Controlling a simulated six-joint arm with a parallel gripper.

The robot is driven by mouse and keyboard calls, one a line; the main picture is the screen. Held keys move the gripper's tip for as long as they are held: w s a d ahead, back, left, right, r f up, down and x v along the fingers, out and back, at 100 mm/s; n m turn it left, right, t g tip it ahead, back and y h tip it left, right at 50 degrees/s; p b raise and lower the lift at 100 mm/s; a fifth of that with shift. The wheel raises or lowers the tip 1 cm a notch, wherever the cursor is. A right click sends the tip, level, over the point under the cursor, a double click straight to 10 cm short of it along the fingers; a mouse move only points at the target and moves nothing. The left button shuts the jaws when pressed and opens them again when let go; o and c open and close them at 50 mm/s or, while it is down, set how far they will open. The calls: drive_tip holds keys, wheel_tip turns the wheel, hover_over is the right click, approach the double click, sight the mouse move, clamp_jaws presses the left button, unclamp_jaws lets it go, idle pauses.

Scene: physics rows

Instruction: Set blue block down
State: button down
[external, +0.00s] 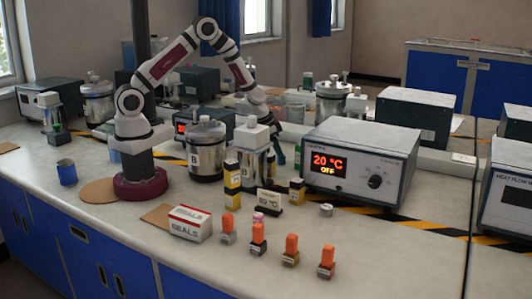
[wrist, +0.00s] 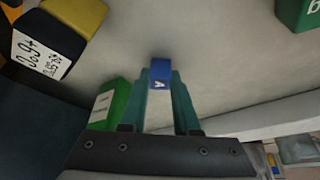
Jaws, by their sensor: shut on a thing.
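The blue block (wrist: 160,72) shows in the wrist view between the tips of my gripper's two teal fingers. It is small and has a white letter on one face. My gripper (wrist: 160,84) is shut on it. In the external view my gripper (external: 280,156) is behind the tall metal apparatus, with only a little teal showing. I cannot make out the blue block in that view. The wrist view does not make clear whether the block touches the bench or hangs above it.
In the wrist view a green block (wrist: 106,108) is close left of my fingers. A yellow and black labelled block (wrist: 52,42) is at upper left, another green block (wrist: 299,14) at upper right. The metal vessel (external: 206,155) and the 20 °C box (external: 358,155) flank my gripper.

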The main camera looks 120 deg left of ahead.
drive_tip(key=c, duration=0.6)
unclamp_jaws()
drive_tip(key=shift+c, duration=0.2)
drive_tip(key=v, duration=1.2)
